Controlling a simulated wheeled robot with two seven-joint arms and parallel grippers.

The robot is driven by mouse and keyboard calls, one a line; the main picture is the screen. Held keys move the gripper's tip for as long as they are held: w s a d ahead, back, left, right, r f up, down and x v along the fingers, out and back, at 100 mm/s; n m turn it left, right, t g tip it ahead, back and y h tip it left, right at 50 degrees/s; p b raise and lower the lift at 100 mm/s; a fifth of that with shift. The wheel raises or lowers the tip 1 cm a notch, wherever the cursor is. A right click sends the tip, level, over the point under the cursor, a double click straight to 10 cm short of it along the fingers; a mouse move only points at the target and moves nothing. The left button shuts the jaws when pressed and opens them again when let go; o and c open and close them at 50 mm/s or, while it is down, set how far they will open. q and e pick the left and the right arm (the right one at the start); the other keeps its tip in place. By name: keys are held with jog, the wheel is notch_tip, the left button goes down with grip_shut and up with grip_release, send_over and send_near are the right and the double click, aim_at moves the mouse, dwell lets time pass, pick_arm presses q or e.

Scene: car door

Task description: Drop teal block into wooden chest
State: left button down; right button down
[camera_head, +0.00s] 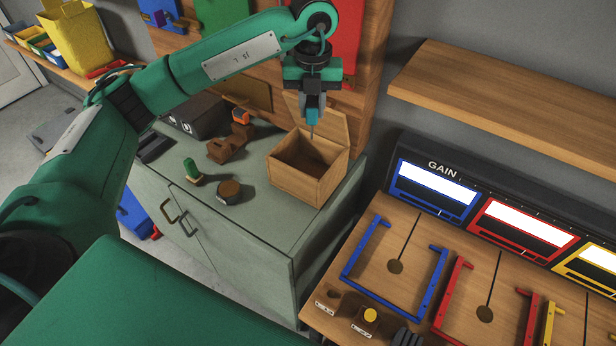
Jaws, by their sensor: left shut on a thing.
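The wooden chest (293,188) stands on the grey-green cabinet with its lid (330,124) raised at the back and its dark inside showing. My left arm reaches in from the left, and my left gripper (312,122) points down above the chest's opening. The gripper is shut on the small teal block (313,116), which shows between its fingers. The block is above the chest, in front of the raised lid. My right gripper is not in view.
On the cabinet (258,225) left of the chest are a green-topped item (191,170), a round wooden piece (229,191), a brown wooden object (228,146) and dark boxes (196,114). A wooden shelf (500,98) juts out at right above the GAIN panel.

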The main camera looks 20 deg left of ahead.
pick_arm(q)
jog(key=n, duration=0.4)
jog(key=a+r+n, duration=0.1)
jog(key=n, duration=0.1)
jog(key=shift+w, duration=0.15)
notch_tip(320, 180, down, 19)
jog(key=a+n+p, duration=0.1)
jog(key=n, duration=0.4)
jog(key=shift+n+p, duration=0.35)
jog(key=shift+n, duration=0.05)
jog(key=c, duration=1.2)
grip_release()
jog(key=shift+f, duration=0.1)
